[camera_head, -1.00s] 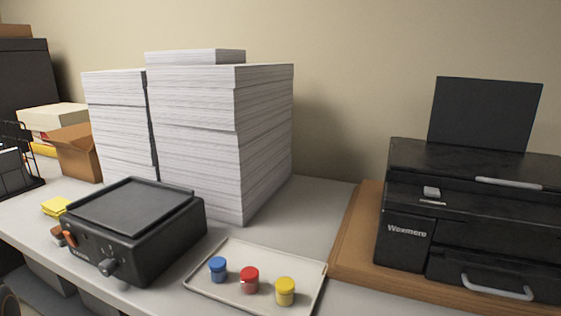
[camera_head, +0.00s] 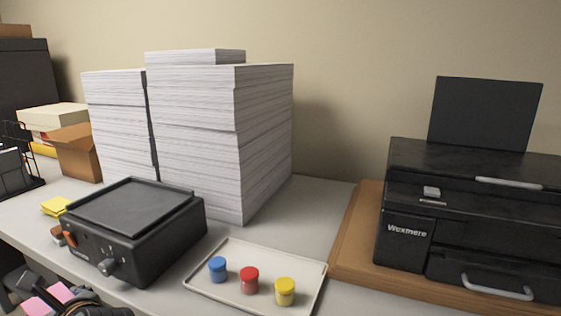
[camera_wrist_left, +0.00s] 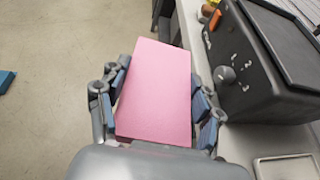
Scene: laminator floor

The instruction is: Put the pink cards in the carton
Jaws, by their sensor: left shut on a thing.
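The pink cards (camera_wrist_left: 155,92) form a flat block between the fingers of my left gripper (camera_wrist_left: 160,90) in the left wrist view. That gripper is shut on them. In the head view the pink cards (camera_head: 36,306) show at the bottom left corner, in front of the table edge and partly covered by the gripper (camera_head: 48,298). The carton (camera_head: 77,162) is a brown cardboard box with a raised flap, at the back left beside the paper stacks. Its inside is hidden. My right gripper is not in view.
A black laminator-like machine (camera_head: 140,235) stands near the front edge, with yellow notes (camera_head: 55,206) left of it. Tall paper stacks (camera_head: 200,130) rise behind. A tray (camera_head: 228,297) with blue, red and yellow jars lies right of it. A black wire rack (camera_head: 22,165) stands far left.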

